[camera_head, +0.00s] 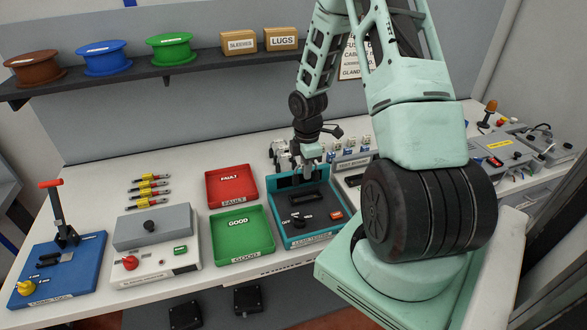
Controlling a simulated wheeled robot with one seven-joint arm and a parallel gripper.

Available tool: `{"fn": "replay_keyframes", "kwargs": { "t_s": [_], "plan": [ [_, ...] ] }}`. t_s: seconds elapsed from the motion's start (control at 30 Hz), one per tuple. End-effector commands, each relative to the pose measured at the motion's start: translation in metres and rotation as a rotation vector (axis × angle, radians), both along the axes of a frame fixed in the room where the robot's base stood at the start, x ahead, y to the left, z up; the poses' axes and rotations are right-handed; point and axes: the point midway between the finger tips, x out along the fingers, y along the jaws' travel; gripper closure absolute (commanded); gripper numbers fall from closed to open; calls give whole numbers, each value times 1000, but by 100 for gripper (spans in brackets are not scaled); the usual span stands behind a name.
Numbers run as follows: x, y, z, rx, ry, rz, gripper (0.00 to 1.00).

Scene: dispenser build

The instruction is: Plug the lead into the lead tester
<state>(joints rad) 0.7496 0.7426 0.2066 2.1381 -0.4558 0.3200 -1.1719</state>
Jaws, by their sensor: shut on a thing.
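The lead tester (320,237) is a teal open-topped box with a dark panel, standing right of the green tray. Its panel carries an OFF marking, a dark knob and an orange-red part. My gripper (304,174) points down over the back part of the tester. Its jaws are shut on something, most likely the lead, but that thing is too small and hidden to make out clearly. I cannot tell whether it touches a socket.
A red FAULT tray (231,204) and a green GOOD tray (243,257) stand left of the tester. A grey-and-white machine (157,265) and a blue lever press (85,262) stand further left. My arm hides much of the bench to the right. A shelf (125,78) holds spools and boxes above.

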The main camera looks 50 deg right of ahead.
Motion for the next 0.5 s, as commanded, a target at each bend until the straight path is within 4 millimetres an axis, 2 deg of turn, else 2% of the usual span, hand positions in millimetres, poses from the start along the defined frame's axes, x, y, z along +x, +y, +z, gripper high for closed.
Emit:
{"fn": "replay_keyframes", "kwargs": {
  "t_s": [0.27,0.5],
  "plan": [
    [-1,-2,-13,0,0,9,100],
    [-1,-1,-33,-1,0,8,100]
  ]
}}
